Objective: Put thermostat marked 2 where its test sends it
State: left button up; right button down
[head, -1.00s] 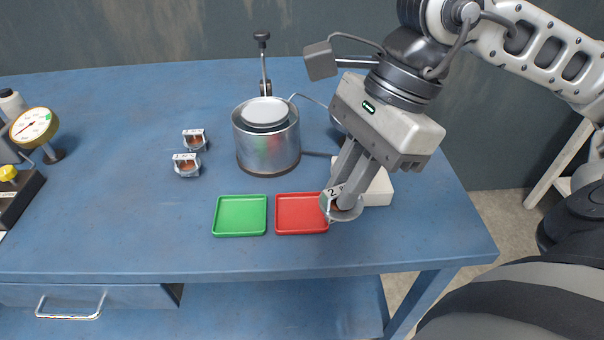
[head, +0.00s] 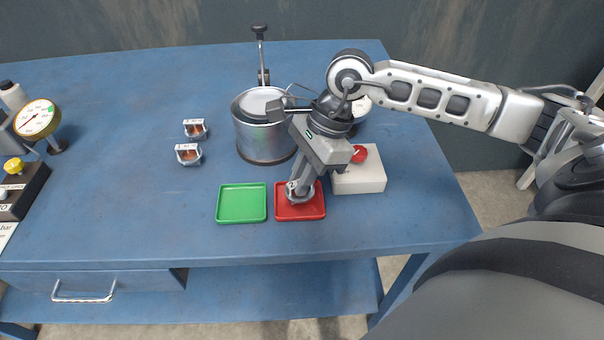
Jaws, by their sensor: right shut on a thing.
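The thermostat marked 2 (head: 299,196) is a small round metal part with a white tag. My right gripper (head: 300,188) is shut on it and holds it at the red tray (head: 314,214), over its upper left part. I cannot tell whether the thermostat touches the tray floor. The green tray (head: 241,203) is empty, just left of the red one. Two other thermostats, an upper one (head: 195,129) and a lower one (head: 188,153), stand on the bench with white tags. My left gripper is not in view.
A white box with a red button (head: 358,180) is right of the red tray. A pressure gauge (head: 36,119) stands far left. The bench's left middle is clear.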

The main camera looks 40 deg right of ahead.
jog(key=shift+f, duration=0.1)
jog(key=shift+f, duration=0.15)
jog(key=c, duration=1.5)
grip_release()
jog(key=shift+o, duration=0.2)
jog(key=shift+r, duration=0.25)
jog(key=v, duration=1.2)
jog(key=shift+s+f, duration=0.1)
